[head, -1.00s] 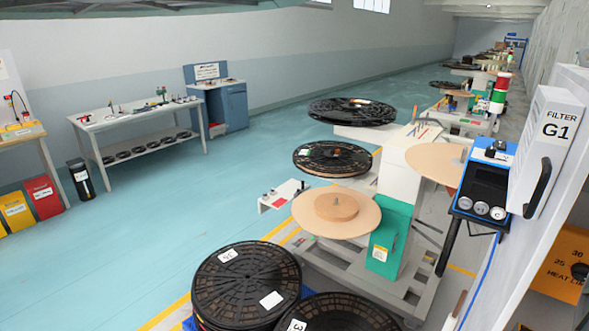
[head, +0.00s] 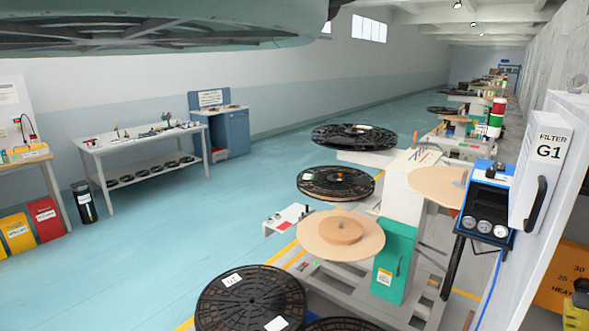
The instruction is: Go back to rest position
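My gripper is not in view. A large grey-green round shape with dark spokes underneath fills the top left of the head view; I cannot tell what it is or what holds it. The rewind station (head: 395,265) with its white and green body stands right of centre. It bears a tan round disc (head: 340,234) in front and another tan disc (head: 437,186) at its right. Black reels (head: 335,183) lie flat behind the front disc.
Stacked black reels (head: 250,303) stand at the bottom centre. A white workbench (head: 140,141) and a blue cabinet (head: 228,132) are at the left. A filter box (head: 541,170) and gauge panel (head: 484,212) are at the right. The blue floor (head: 190,240) is clear at left centre.

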